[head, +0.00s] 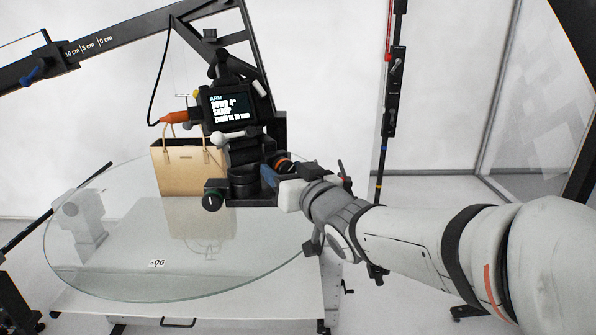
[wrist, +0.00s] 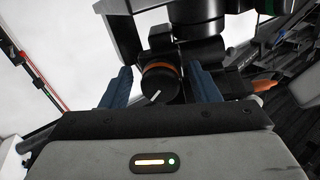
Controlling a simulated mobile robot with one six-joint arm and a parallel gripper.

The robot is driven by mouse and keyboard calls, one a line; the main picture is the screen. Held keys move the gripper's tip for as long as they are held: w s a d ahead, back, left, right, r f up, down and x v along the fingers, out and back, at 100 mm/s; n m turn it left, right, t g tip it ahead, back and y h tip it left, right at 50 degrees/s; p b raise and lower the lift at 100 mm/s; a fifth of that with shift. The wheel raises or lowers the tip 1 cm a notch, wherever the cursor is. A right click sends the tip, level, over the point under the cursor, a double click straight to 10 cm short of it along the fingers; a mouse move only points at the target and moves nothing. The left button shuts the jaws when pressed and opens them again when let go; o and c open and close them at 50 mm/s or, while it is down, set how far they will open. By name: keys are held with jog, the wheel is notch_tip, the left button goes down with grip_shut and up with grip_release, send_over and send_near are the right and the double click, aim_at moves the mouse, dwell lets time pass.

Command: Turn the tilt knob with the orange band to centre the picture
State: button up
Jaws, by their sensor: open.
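The tilt knob with the orange band (wrist: 160,82) is a dark round knob with a white pointer line, seen in the wrist view between my fingers. In the head view the orange band (head: 284,164) shows partly behind my gripper. My gripper (wrist: 163,88) is open, with one blue finger on each side of the knob and apart from it as far as I can see. In the head view my gripper (head: 272,177) is at the right side of the camera rig (head: 243,150). The rig's screen (head: 230,106) reads "ARM", "DOWN 4°", "SHARP" and a zoom line in mm.
A tan handbag (head: 170,170) stands on the round glass turntable (head: 110,245) behind the rig. Another knob with a green ring (head: 211,198) is at the rig's lower left. The black boom (head: 130,42) crosses above. A black pole (head: 390,90) stands to the right.

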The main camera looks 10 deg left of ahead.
jog(key=c, duration=1)
jog(key=shift+o, duration=0.2)
jog(key=shift+f+b, duration=0.15)
jog(key=shift+b, duration=0.25)
jog(key=shift+f+n+b, duration=0.15)
jog(key=shift+n+b, duration=0.85)
jog(key=shift+b, duration=0.25)
jog(key=shift+n+b, duration=0.9)
jog(key=shift+b, duration=0.1)
jog(key=n+b, duration=0.2)
jog(key=n, duration=0.1)
jog(key=shift+w+d+b, duration=0.1)
jog(key=shift+b, duration=0.25)
jog(key=shift+r+n+b, duration=0.25)
jog(key=shift+n+b, duration=0.5)
jog(key=shift+n, duration=0.45)
